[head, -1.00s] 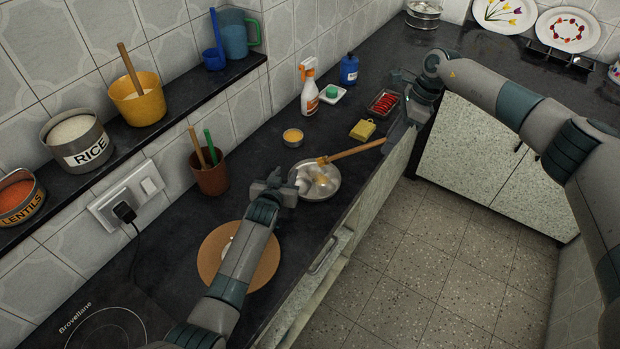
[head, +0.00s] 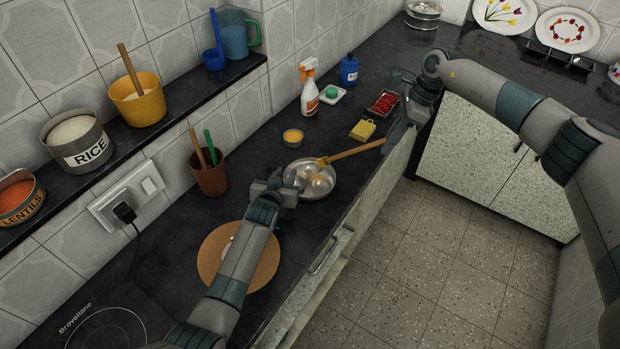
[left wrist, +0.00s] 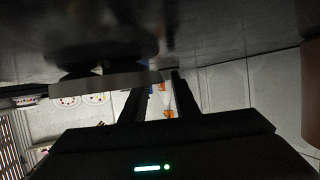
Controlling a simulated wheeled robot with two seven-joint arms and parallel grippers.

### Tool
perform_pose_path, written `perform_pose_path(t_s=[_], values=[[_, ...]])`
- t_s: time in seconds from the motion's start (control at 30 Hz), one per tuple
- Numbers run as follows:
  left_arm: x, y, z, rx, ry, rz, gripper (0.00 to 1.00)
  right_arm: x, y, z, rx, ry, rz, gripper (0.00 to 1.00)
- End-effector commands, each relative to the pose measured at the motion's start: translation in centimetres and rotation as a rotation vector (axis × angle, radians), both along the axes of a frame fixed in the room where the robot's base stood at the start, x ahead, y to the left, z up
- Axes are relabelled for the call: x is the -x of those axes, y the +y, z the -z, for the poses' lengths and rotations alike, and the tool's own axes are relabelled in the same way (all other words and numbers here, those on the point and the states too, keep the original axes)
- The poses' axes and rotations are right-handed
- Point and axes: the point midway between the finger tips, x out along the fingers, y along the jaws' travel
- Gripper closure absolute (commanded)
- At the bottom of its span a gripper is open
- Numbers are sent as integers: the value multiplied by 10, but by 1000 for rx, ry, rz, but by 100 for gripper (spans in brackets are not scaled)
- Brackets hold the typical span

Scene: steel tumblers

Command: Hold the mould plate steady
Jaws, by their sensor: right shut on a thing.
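The mould plate looks to be the shallow shiny steel dish (head: 326,188) on the dark counter, with yellowish patches inside. My left gripper (head: 284,192) is at the dish's left rim. In the left wrist view its fingers (left wrist: 162,84) stand apart, and a grey rim (left wrist: 100,86) ends near the fingertips. I cannot tell whether they touch it. My right gripper (head: 392,134) is shut on the wooden handle of a brush-like tool (head: 352,153), to the right of the dish. The tool's head is at the dish's upper rim.
A small orange-filled bowl (head: 293,137), a yellow sponge (head: 362,130) and a spray bottle (head: 310,90) stand behind the dish. A round brown board (head: 262,270) lies under my left arm. A brown utensil pot (head: 209,174) stands left. The counter's front edge is close to the dish.

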Motion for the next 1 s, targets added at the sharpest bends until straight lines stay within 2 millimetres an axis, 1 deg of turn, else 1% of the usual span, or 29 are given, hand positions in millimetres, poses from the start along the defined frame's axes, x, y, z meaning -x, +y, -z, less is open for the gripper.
perform_pose_path(t_s=[0.4,1.0], values=[[6,1,-4,1,-1,0,72,0,0,-10,0,0,0,100],[6,1,-2,0,0,0,72,0,0,-8,0,0,0,100]])
